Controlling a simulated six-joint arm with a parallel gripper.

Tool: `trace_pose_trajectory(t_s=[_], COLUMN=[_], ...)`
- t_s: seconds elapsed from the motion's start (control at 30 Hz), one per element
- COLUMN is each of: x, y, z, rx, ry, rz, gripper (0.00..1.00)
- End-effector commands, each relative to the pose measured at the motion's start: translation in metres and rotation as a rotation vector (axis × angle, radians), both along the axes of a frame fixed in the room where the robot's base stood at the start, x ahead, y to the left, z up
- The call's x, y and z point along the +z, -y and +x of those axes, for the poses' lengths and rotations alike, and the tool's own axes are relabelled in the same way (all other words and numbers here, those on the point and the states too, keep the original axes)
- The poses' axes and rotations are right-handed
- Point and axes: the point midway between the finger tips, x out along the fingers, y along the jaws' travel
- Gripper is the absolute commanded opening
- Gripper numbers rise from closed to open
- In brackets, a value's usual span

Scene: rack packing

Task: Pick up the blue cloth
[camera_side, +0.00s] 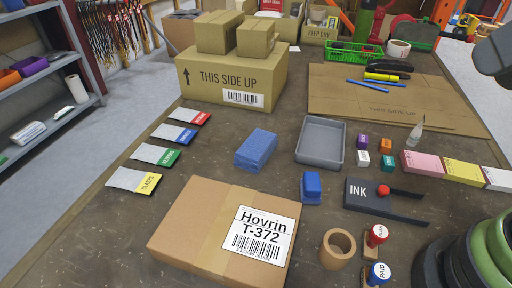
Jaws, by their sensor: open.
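The blue cloth (256,150) lies on the brown work table in the middle of the side view. It looks like a thick folded block with a rough surface, and nothing covers it. It lies apart from the things around it. My gripper is not in view. A dark rounded shape at the upper right edge is cut off by the frame, and I cannot tell which part it is.
A Hovrin T-372 carton (205,225) lies in front of the cloth, with a smaller blue block (312,188) to its right. A grey tray (336,158) is right of the cloth, colored-label cards (156,154) left. Stacked boxes (205,85) stand behind.

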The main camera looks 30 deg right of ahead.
Motion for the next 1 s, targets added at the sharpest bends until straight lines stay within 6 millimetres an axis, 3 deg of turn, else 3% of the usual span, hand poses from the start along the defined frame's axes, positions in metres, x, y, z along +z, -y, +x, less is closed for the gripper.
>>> trace_pose_trajectory(t_s=[0.23,0.47,0.8,0.87,1.0], x=[0.0,0.0,0.003,0.008,0.023], y=[0.0,0.0,-0.001,-0.001,-0.007], z=[0.0,0.0,0.005,0.012,0.047], rx=[0.0,0.0,-0.001,-0.005,-0.032], ry=[0.0,0.0,-0.01,-0.031,-0.107], rz=[0.0,0.0,0.002,0.005,0.01], gripper=[0.45,0.96,0.96,0.96,0.96])
